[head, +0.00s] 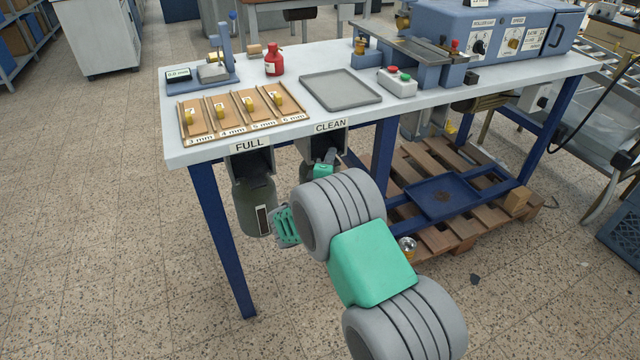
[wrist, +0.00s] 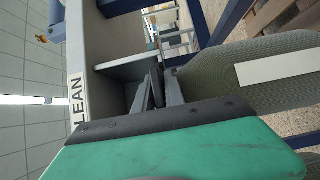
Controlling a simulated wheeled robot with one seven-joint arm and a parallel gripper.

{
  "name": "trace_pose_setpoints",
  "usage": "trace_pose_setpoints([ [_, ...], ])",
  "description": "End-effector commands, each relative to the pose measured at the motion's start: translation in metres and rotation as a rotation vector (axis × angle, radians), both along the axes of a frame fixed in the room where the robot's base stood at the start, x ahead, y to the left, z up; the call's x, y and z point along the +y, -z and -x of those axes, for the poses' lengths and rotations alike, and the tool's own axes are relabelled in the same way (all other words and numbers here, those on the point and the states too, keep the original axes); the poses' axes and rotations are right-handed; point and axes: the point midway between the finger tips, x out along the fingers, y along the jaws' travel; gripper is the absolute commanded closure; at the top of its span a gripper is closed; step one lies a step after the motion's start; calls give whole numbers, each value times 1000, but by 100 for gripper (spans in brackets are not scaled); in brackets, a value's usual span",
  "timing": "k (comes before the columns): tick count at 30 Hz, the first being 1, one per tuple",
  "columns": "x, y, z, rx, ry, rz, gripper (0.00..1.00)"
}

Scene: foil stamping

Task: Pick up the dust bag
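In the wrist view a grey-green bag (wrist: 225,68) with a white strip sits below the holder marked CLEAN (wrist: 78,97). In the head view my arm hides that bag. My gripper (head: 329,157) is at the CLEAN holder, and its fingers (wrist: 160,80) are close together at the bag's top end. Something dark shows between the fingers. I cannot tell whether they grip it.
The table (head: 300,65) carries a grey tray (head: 340,88), a red bottle (head: 274,62), wooden boards with yellow knobs and a blue machine (head: 500,30). Blue table legs (head: 225,235) stand near the bags. A pallet (head: 440,225) with a blue tray lies underneath. The floor at left is clear.

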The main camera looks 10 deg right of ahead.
Motion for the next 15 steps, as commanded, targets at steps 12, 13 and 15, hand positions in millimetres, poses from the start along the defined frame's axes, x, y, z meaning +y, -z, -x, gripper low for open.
trace_pose_setpoints([
  [12,0,0,0,1,-1,0,100],
  [13,0,0,0,1,-1,0,100],
  [15,0,0,0,1,-1,0,100],
])
